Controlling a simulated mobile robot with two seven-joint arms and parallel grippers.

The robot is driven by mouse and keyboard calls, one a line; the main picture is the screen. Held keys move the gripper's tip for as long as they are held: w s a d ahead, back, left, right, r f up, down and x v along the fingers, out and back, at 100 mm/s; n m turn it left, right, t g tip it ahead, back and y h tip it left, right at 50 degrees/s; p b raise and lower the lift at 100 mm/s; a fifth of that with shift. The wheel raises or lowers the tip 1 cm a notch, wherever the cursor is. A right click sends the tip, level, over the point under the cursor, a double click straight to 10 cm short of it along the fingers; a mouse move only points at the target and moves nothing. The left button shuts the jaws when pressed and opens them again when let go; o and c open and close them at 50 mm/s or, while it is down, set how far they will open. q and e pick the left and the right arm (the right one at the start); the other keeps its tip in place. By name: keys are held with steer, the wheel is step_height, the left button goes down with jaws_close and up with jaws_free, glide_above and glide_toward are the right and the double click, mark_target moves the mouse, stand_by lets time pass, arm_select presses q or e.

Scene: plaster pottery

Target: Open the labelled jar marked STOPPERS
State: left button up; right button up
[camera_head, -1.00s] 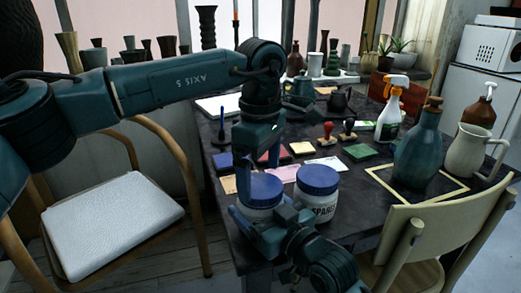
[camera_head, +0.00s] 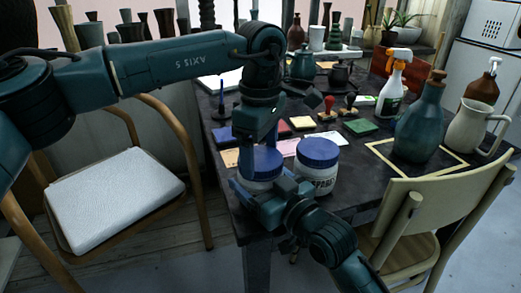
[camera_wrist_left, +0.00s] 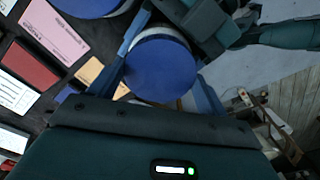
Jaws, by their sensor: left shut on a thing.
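A white jar with a blue lid (camera_head: 265,162) stands at the table's near left corner. Its label is hidden. My left gripper (camera_head: 258,170) is over it, shut on the blue lid. In the left wrist view, the fingers lie on either side of this lid (camera_wrist_left: 160,68). My right gripper (camera_head: 287,190) is low at the near side of this jar. Its fingers are hidden, so I cannot tell whether it holds the jar body. A second white jar with a blue lid (camera_head: 317,165) stands just to the right. Its partly covered label seems to read SPARES.
Stamps (camera_head: 327,108), ink pads and paper cards lie behind the jars. A teal bottle (camera_head: 419,130) stands inside a yellow frame, with a cream jug (camera_head: 468,125) beyond. A wooden chair (camera_head: 440,195) is at the near right, and a cushioned chair (camera_head: 115,195) at the left.

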arm_select(q)
steer(key=n, duration=0.3)
steer(key=shift+c, duration=0.4)
steer(key=n, duration=0.3)
steer(key=shift+n, duration=0.4)
steer(key=o, duration=1.1)
steer(key=shift+r, duration=0.1)
